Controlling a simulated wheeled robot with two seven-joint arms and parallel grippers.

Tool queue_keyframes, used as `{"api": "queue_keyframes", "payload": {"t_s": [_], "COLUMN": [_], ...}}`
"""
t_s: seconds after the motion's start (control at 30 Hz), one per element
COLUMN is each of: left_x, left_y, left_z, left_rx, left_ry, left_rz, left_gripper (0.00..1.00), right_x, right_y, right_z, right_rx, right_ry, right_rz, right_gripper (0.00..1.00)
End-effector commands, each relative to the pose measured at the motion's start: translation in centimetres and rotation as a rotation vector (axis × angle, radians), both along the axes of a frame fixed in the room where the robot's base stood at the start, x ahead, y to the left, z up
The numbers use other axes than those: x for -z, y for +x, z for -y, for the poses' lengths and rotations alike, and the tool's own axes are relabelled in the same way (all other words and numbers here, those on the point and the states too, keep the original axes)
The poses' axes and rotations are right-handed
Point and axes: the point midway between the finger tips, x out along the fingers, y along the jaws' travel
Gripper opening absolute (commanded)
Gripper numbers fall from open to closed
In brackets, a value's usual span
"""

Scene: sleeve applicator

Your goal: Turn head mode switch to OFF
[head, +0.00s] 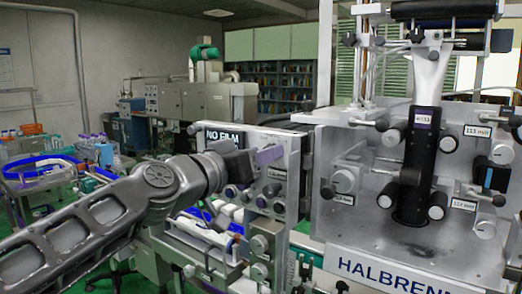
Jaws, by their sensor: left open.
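The control panel (278,172) is an upright grey plate left of the large machine. It carries several round knobs, among them a dark knob (261,201) and another at its right (272,190). The labels are too small to read, so I cannot tell which one is the head mode switch or how it is set. My left gripper (243,166) is open in front of the panel's upper left part and hides some of it. Its fingertips are hard to make out, and I cannot tell whether they touch anything. My right gripper is out of view.
A display reading NO FILM (222,136) stands behind my left wrist. The HALBREN machine (330,252), with rollers and a dark central column (416,165), fills the right side. White items sit in a blue-edged tray (236,228) below the panel.

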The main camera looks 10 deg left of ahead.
Motion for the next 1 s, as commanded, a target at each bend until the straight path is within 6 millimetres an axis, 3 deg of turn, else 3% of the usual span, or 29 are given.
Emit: {"api": "queue_keyframes", "payload": {"t_s": [0.27,0.8,1.0], "left_x": [0.02,0.01,0.0], "left_y": [0.18,0.16,0.17], "left_z": [0.08,0.06,0.04], "left_rx": [0.0,0.0,0.0], "left_ry": [0.0,0.0,0.0], "left_rz": [0.0,0.0,0.0], "left_gripper": [0.45,0.02,0.0], "right_x": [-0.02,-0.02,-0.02], "right_y": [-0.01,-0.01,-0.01], "right_z": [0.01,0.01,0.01], "right_rx": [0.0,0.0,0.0], "right_ry": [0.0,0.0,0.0], "right_rz": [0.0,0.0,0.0], "right_gripper": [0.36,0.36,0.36]}}
